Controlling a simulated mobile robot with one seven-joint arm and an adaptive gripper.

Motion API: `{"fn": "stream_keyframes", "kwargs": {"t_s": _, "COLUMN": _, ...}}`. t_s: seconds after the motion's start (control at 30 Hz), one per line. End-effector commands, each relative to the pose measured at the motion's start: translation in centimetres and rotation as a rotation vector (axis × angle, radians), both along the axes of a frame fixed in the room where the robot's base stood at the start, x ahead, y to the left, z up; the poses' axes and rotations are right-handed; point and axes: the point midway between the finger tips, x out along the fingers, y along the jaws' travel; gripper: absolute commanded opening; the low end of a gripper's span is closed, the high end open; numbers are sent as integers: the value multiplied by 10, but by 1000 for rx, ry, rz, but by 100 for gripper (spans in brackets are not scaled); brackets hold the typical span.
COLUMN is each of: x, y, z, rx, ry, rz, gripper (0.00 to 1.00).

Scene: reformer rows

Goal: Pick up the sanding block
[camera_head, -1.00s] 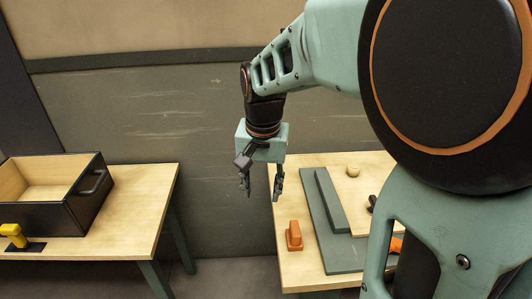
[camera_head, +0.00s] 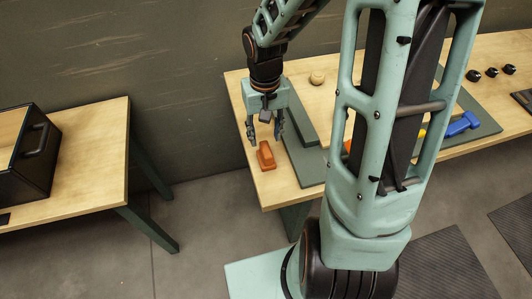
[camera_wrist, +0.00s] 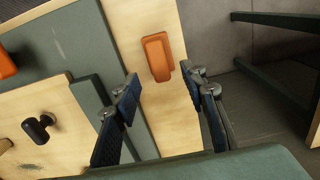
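The sanding block appears to be the small orange block (camera_head: 266,156) near the left edge of the wooden table; it also shows in the wrist view (camera_wrist: 158,56). My gripper (camera_head: 265,138) is open and empty above the block, pointing down. In the wrist view, the tips of my gripper (camera_wrist: 161,80) are apart, and the block lies just beyond the gap between them. I see no contact. Nothing hides the block in the wrist view.
A green-grey mat (camera_wrist: 57,45) with a raised strip (camera_head: 292,115) lies right of the block. A round wooden knob (camera_head: 317,77) stands behind. A blue tool (camera_head: 462,124) and several black knobs lie farther right. Another table (camera_head: 98,160) with a black box (camera_head: 38,158) stands left.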

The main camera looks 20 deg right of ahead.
Motion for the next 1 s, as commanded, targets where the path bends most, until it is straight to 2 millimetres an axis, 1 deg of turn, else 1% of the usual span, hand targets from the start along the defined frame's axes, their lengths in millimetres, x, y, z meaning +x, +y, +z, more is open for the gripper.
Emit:
{"fn": "stream_keyframes", "kwargs": {"t_s": 0.03, "x": -1, "y": 0, "z": -8, "rx": 1, "ry": 3, "rz": 0, "gripper": 39}}
{"fn": "stream_keyframes", "kwargs": {"t_s": 0.1, "x": -1, "y": 0, "z": -15, "rx": 1, "ry": 2, "rz": 0, "gripper": 39}}
{"fn": "stream_keyframes", "kwargs": {"t_s": 0.27, "x": -1, "y": 0, "z": -24, "rx": 1, "ry": 2, "rz": -2, "gripper": 39}}
{"fn": "stream_keyframes", "kwargs": {"t_s": 0.5, "x": -6, "y": -1, "z": -57, "rx": 1, "ry": 4, "rz": -1, "gripper": 39}}
{"fn": "stream_keyframes", "kwargs": {"t_s": 0.6, "x": -5, "y": -1, "z": -66, "rx": 0, "ry": 2, "rz": -1, "gripper": 39}}
{"fn": "stream_keyframes", "kwargs": {"t_s": 0.7, "x": -5, "y": -1, "z": -71, "rx": 1, "ry": 0, "rz": -2, "gripper": 39}}
{"fn": "stream_keyframes", "kwargs": {"t_s": 0.9, "x": -4, "y": -1, "z": -71, "rx": 0, "ry": -1, "rz": -3, "gripper": 39}}
{"fn": "stream_keyframes", "kwargs": {"t_s": 0.93, "x": -4, "y": -1, "z": -71, "rx": 0, "ry": -1, "rz": -3, "gripper": 38}}
{"fn": "stream_keyframes", "kwargs": {"t_s": 1.0, "x": -4, "y": -1, "z": -71, "rx": 0, "ry": -1, "rz": -3, "gripper": 30}}
